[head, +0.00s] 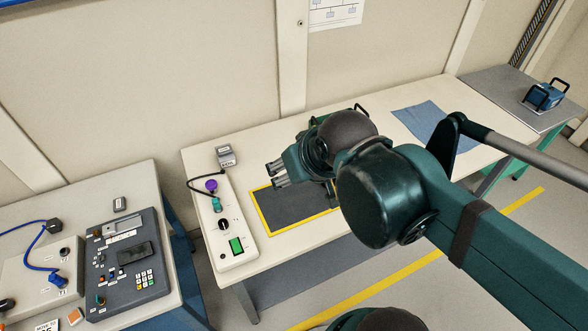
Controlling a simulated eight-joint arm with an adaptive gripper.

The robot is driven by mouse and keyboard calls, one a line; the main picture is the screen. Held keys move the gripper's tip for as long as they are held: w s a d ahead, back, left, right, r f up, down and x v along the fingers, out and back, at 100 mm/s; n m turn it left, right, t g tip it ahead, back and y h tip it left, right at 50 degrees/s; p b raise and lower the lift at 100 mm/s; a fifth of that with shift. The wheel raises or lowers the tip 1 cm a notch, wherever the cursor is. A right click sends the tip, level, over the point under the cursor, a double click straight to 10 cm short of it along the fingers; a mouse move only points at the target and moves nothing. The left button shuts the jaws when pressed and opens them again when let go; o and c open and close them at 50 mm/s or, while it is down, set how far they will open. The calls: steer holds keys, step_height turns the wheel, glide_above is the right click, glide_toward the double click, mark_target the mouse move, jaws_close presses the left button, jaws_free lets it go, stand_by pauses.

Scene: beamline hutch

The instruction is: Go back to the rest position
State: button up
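My arm reaches in from the right over the long cream bench (290,130). Its dark green links and round joints cover the middle of the picture. At its end my gripper (277,174) points left, above the yellow-edged dark mat (285,212). Short silvery parts show at its tip, and no object is seen between them. At this angle and size I cannot tell whether the fingers are open or shut. The right part of the mat and the bench behind my arm are hidden.
A white control box (228,235) with purple and green buttons stands left of the mat, a small grey block (226,156) behind it. A blue cloth (418,118) and a blue handled case (545,95) lie right. A dark control panel (125,262) sits on the left table.

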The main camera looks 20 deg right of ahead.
steer(key=shift+f, duration=0.1)
stand_by(0.3)
steer(key=shift+f+b, duration=0.7)
steer(key=shift+b, duration=0.1)
stand_by(0.7)
